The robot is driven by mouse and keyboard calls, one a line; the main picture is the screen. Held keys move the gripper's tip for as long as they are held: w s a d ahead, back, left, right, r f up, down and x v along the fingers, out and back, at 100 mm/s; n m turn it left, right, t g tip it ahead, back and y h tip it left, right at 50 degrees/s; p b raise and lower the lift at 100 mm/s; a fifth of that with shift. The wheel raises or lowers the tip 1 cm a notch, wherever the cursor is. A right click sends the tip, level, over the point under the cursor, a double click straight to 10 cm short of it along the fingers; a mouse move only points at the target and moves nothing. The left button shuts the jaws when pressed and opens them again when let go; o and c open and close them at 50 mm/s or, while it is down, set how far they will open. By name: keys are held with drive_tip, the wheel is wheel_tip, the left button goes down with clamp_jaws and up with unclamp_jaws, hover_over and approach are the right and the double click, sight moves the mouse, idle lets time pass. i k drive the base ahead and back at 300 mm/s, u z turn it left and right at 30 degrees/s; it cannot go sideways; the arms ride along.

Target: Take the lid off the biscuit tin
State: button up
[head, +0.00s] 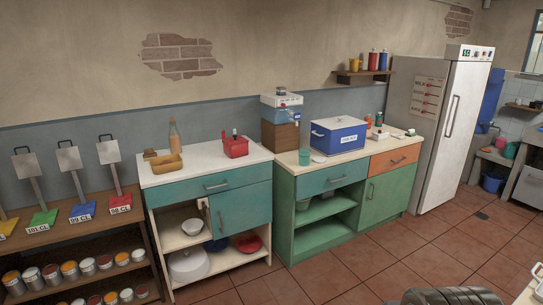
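I cannot make out a biscuit tin for certain in the head view. A blue box (338,139) with a pale top and a white label on its front stands on the right-hand counter; its label is too small to read. My gripper is not in view.
A red caddy (235,147), a wooden tray (167,164) and a bottle (174,136) stand on the white counter (207,164). A dispenser (281,121) stands beside the blue box. A tall fridge (450,125) is at right.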

sight(236, 140)
drive_tip(key=u, duration=0.15)
drive_tip(key=i, duration=1.6)
drive_tip(key=u, duration=0.45)
drive_tip(key=i, duration=0.75)
drive_tip(key=u, duration=0.65)
drive_tip(key=i, duration=1.15)
drive_tip(key=u, duration=0.3)
